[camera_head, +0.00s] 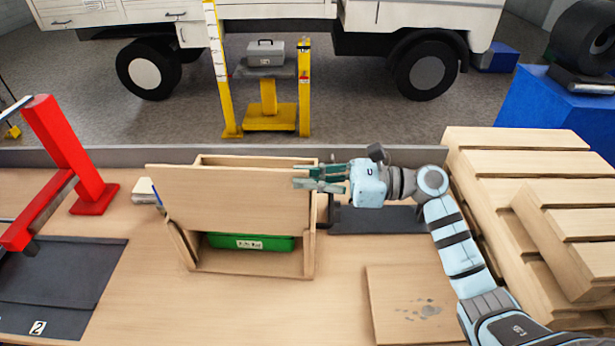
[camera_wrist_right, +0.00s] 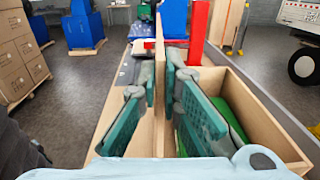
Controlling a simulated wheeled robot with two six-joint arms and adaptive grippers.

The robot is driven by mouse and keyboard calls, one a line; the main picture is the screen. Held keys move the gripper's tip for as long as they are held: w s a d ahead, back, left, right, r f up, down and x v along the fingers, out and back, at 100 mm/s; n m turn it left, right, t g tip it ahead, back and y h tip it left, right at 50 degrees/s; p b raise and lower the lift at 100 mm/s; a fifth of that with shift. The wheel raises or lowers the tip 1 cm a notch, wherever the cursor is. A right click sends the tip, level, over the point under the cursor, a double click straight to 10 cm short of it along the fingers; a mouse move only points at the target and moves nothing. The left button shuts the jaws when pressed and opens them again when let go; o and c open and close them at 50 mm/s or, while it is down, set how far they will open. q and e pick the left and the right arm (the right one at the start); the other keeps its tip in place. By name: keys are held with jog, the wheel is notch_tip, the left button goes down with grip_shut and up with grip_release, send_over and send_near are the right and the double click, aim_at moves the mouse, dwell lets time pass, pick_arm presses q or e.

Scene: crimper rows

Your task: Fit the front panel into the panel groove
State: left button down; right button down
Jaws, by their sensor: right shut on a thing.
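The front panel (camera_head: 230,200) is a flat light-wood board, held upright in front of the wooden box (camera_head: 309,245). It covers the upper part of the box's front, and its left end sticks out past the box's left side. Below it the box's open front shows a green labelled bin (camera_head: 265,243). My right gripper (camera_head: 310,178) is shut on the panel's right end. In the right wrist view the panel (camera_wrist_right: 160,85) stands edge-on between the fingers, beside the box (camera_wrist_right: 265,105). I cannot make out the panel groove. My left gripper is not in view.
A red stand (camera_head: 70,160) and dark mat (camera_head: 60,285) are at the left. A loose wooden board (camera_head: 400,290) lies at front right, a dark tray (camera_head: 380,220) behind it. Stacked wooden pallets (camera_head: 530,190) fill the right. The bench in front of the box is clear.

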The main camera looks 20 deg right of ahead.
aim_at(308, 220)
jog(key=shift+f+b, duration=3.25)
jog(key=shift+f, duration=2.5)
jog(key=c, duration=2.2)
grip_release()
jog(key=o, duration=0.5)
jog(key=shift+s, duration=0.1)
jog(key=shift+f, duration=0.1)
jog(key=shift+d, duration=0.1)
jog(key=v, duration=1.1)
jog(key=shift+s+d, duration=0.1)
jog(key=shift+d, duration=0.2)
jog(key=shift+d, duration=0.1)
